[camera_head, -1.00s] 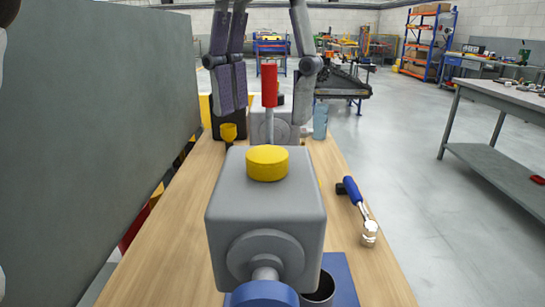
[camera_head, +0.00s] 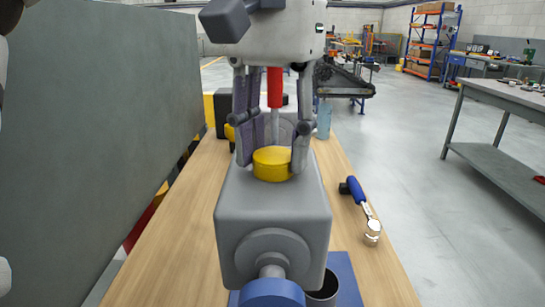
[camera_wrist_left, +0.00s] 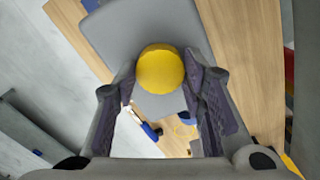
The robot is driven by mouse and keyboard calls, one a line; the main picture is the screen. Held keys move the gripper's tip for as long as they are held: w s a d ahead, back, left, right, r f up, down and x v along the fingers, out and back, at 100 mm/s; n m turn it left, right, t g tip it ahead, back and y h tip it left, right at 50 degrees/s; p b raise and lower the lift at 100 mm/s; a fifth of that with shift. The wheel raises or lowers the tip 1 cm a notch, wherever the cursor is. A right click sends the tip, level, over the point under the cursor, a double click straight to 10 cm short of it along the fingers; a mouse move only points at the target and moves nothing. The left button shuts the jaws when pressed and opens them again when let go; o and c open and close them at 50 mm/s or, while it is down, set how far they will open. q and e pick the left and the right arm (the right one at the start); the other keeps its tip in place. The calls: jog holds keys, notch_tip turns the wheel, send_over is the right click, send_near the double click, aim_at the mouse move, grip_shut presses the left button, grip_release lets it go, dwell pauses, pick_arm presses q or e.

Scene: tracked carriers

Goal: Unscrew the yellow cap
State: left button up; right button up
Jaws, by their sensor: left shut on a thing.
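The yellow cap (camera_head: 272,164) is a round disc on top of the grey box (camera_head: 272,212) on the wooden table. My left gripper (camera_head: 274,157) has come down from above, with one finger on each side of the cap, and is shut on it. The left wrist view shows the cap (camera_wrist_left: 160,70) between the two dark-padded fingers, over the box top. The cap looks level and seated on the box; whether any gap lies under it cannot be told. My right gripper is not in view.
A blue knob (camera_head: 272,293) sticks out of the box front, beside a dark cup (camera_head: 323,288) on a blue mat (camera_head: 346,281). A blue-handled tool (camera_head: 357,192) lies right. A red-handled screwdriver (camera_head: 275,88) and a bottle (camera_head: 323,120) stand behind. A grey panel (camera_head: 100,140) is left.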

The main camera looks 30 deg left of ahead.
pick_arm(q)
jog(key=n, duration=0.5)
jog(key=shift+r, duration=0.15)
grip_shut()
jog(key=n, duration=0.3)
jog(key=shift+n, duration=0.4)
jog(key=shift+n, duration=0.4)
jog(key=shift+n, duration=1.1)
jog(key=n, duration=0.6)
jog(key=shift+n, duration=0.6)
